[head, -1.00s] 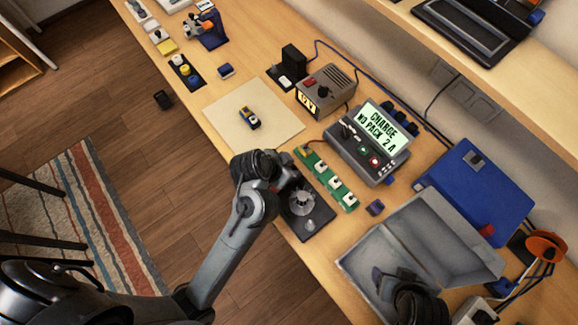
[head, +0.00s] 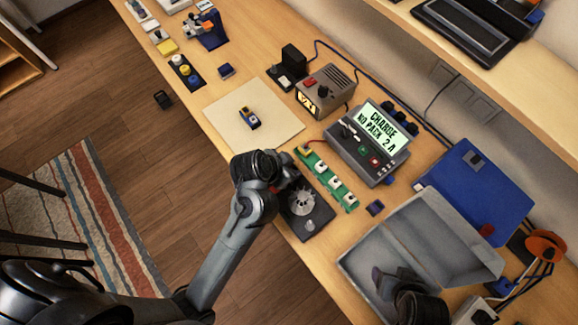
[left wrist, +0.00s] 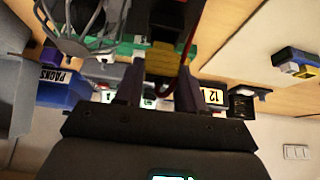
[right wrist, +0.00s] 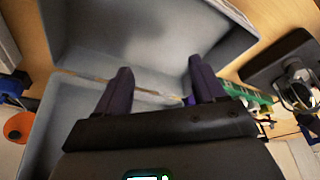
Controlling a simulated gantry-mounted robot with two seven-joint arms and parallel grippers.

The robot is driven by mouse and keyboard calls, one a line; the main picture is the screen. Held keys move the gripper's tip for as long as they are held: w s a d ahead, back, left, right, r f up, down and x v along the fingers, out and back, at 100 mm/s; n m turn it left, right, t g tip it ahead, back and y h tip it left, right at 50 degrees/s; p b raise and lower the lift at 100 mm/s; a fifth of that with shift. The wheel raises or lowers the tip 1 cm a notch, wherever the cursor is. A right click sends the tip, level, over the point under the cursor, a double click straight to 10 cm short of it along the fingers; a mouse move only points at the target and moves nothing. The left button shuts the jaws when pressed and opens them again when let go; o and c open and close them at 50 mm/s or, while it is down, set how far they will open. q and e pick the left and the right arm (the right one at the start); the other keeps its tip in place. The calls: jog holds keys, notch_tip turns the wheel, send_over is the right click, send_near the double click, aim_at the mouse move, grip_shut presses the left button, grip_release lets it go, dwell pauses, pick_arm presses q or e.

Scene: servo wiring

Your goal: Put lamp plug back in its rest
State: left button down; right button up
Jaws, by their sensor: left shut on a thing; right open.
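My left gripper (left wrist: 155,85) is shut on a yellow plug (left wrist: 163,62) with a red wire beside it; I take it for the lamp plug. My wrist mostly hides the plug there. I cannot make out which thing is the plug's rest. My right gripper (right wrist: 163,82) is open and empty over the grey box (right wrist: 85,35).
A charger (head: 372,145) reading "CHARGE NO PACK 2 A" stands behind the green board. A small box with a lit display (head: 325,90) is to its left. A beige mat (head: 275,125) holds a blue-and-yellow item (head: 249,118). A blue case (head: 480,190) lies at the right.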

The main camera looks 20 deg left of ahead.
pick_arm(q)
jog(key=shift+f+b, duration=1.3)
jog(key=shift+f, duration=0.15)
pick_arm(e)
jog(key=shift+f, duration=1.3)
pick_arm(q)
jog(key=c, duration=0.6)
grip_release()
jog(key=shift+r, duration=0.1)
jog(key=shift+s+a+r+p, duration=0.2)
jog(key=shift+r+p, duration=0.15)
jog(key=shift+r, duration=0.15)
pick_arm(e)
jog(key=shift+r, duration=0.35)
pick_arm(q)
jog(key=p+v, duration=0.2)
jog(key=v, duration=0.7)
jog(key=shift+s+r+p, duration=0.2)
jog(key=shift+r+p, duration=0.05)
jog(key=shift+p, duration=0.1)
pick_arm(e)
notch_tip(320, 180, up, 3)
jog(key=shift+f, duration=0.15)
pick_arm(q)
jog(key=shift+s+f, duration=0.1)
